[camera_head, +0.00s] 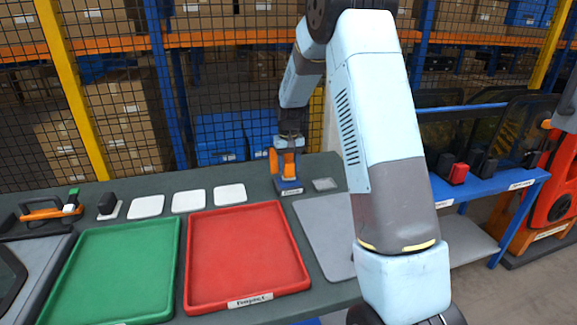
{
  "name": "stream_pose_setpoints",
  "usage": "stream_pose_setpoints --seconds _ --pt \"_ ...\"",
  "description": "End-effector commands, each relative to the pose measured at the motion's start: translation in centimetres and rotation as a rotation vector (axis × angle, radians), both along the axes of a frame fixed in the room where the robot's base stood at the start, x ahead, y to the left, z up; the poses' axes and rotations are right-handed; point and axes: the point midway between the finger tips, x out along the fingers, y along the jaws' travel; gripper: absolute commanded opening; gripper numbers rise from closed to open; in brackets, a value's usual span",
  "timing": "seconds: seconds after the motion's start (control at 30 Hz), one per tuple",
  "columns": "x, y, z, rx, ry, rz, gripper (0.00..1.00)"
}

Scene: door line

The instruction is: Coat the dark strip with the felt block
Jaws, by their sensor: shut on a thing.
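My arm reaches up and over, and my gripper (289,146) points down at the back edge of the dark table. It is small in view and shut on an orange-and-blue object (288,172), which sits on or just above a dark blue labelled base. What exactly lies between the fingers is too small to tell. A black block (107,203) stands on a white pad at the back left; I cannot tell whether it is the felt block. A grey door panel with a dark window (12,280) is at the left edge. I cannot make out the dark strip for certain.
A green tray (115,272) and a red tray (245,252) lie on the table (60,190). White pads (188,200) lie behind them. A grey mat (322,232) is partly hidden by my arm. A blue bench (490,188) with red and black blocks stands right. Mesh fence closes the back.

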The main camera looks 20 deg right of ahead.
Motion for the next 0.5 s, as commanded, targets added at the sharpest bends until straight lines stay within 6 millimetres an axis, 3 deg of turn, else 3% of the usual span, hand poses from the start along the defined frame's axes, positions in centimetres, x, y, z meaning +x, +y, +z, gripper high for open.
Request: stream_pose_setpoints --seconds 0.5 --pt "0.02 0.08 -0.41 0.0 0.0 0.001 0.22"
